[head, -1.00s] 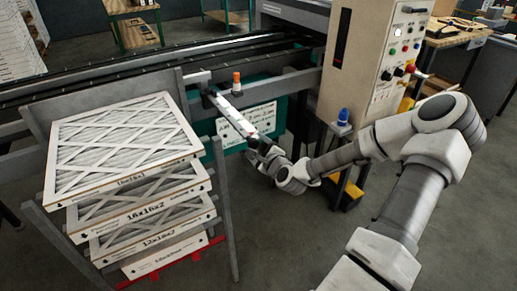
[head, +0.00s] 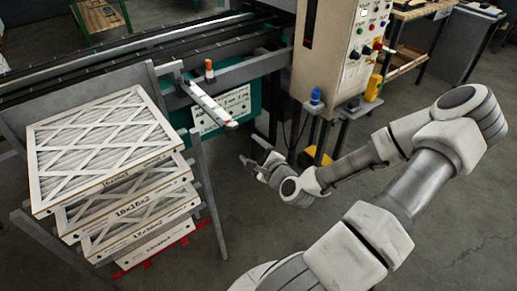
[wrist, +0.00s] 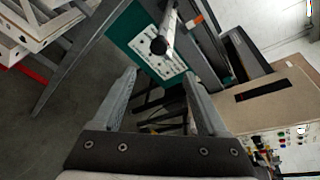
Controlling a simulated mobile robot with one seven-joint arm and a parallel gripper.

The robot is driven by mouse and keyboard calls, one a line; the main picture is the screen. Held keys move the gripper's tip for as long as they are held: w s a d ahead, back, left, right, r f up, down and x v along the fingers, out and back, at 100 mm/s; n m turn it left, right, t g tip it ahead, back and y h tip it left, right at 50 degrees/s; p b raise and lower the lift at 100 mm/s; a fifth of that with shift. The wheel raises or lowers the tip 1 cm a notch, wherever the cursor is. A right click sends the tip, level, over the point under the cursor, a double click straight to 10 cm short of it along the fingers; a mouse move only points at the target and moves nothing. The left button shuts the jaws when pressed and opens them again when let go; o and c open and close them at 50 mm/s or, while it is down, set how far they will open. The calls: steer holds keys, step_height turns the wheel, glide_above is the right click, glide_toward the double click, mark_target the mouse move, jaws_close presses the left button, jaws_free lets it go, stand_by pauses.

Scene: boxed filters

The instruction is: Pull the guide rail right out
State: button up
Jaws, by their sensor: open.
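The guide rail (head: 208,103) is a pale bar that sticks out from the conveyor's side toward the open floor, with its inner end at a grey bracket. In the wrist view the rail (wrist: 169,28) shows nearly end-on, with a dark round end cap, just beyond and above the fingertips. My gripper (head: 251,147) is open and empty, apart from the rail's free end and a little nearer the robot. In the wrist view its two fingers (wrist: 160,76) are spread with nothing between them.
A rack of boxed filters (head: 105,145) stands left of the rail. An orange-capped post (head: 210,70) rises behind the rail. The floor in front is clear.

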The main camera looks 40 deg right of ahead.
steer(key=p+v, duration=0.4)
steer(key=p, duration=0.2)
steer(key=shift+s+a, duration=0.2)
steer(key=shift+s, duration=0.2)
stand_by(0.3)
